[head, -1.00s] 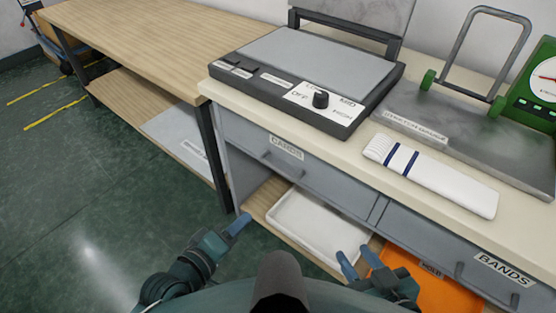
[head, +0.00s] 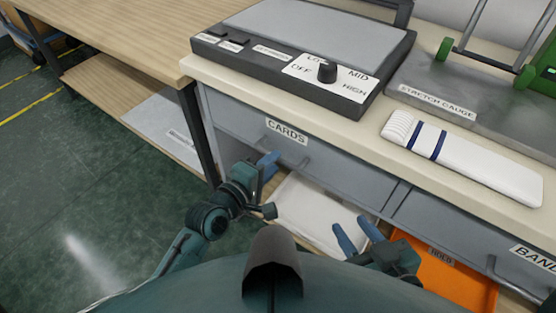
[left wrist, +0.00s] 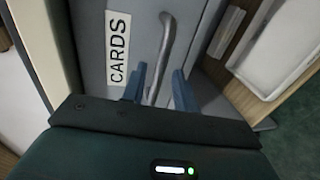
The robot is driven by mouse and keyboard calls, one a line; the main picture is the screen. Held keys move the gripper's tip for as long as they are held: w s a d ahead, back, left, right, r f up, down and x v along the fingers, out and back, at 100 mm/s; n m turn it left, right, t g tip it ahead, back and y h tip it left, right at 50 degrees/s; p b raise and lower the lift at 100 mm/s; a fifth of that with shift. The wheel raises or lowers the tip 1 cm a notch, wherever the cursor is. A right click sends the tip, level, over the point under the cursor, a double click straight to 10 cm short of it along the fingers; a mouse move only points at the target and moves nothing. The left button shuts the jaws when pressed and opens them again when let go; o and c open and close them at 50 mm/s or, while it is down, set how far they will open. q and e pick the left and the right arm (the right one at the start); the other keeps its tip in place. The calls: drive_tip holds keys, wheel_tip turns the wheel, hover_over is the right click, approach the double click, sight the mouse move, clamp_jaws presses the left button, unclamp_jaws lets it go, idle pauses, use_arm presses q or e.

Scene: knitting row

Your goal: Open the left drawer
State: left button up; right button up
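The left drawer (head: 345,172) is a grey front labelled CARDS under the cream worktop, and it looks shut. Its bar handle (head: 303,164) sits below the label and is partly hidden by my left gripper (head: 269,163). In the left wrist view, the handle (left wrist: 167,40) runs between the two blue fingertips of my left gripper (left wrist: 159,72), beside the CARDS label. The fingers are apart; I cannot tell whether either touches the handle. My right gripper (head: 357,232) is open and empty, low in front of the counter.
A second drawer labelled BANDS (head: 460,232) is to the right. A white tray (head: 310,215) and an orange bin (head: 430,280) are below. A wooden table (head: 110,45) stands left.

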use_arm(q)
drive_tip(key=shift+x, duration=1.65)
clamp_jaws()
